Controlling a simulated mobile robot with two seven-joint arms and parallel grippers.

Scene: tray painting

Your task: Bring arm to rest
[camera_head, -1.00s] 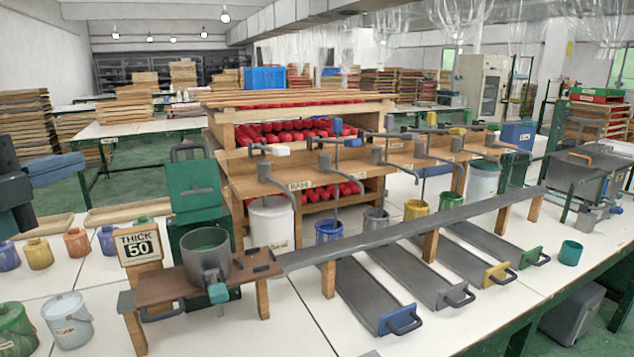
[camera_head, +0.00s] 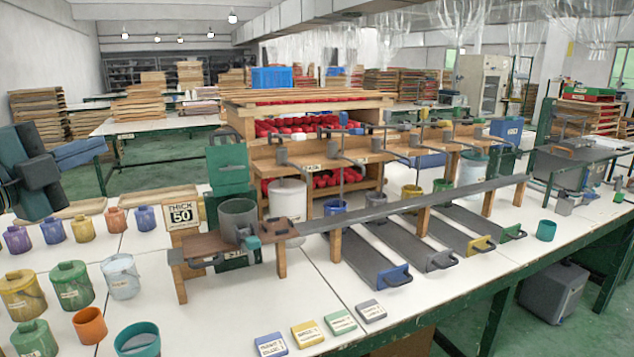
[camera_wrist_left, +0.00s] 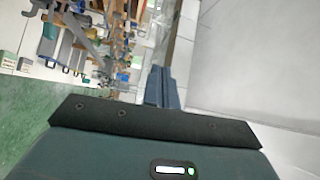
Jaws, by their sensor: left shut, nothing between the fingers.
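My left gripper (camera_head: 80,153) is at the left edge of the head view, raised above the table, with its blue-grey fingers pointing right. It is shut and empty. In the left wrist view its fingers (camera_wrist_left: 161,87) are together, with the room turned on its side behind them. It touches nothing in view. My right gripper is not in view.
Below and right of my left gripper, several jars and pots stand on the white table (camera_head: 300,315). A grey pot (camera_head: 238,218) sits on a wooden stand beside a "THICK 50" sign (camera_head: 181,216). Coloured labelled blocks (camera_head: 307,333) lie at the front edge.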

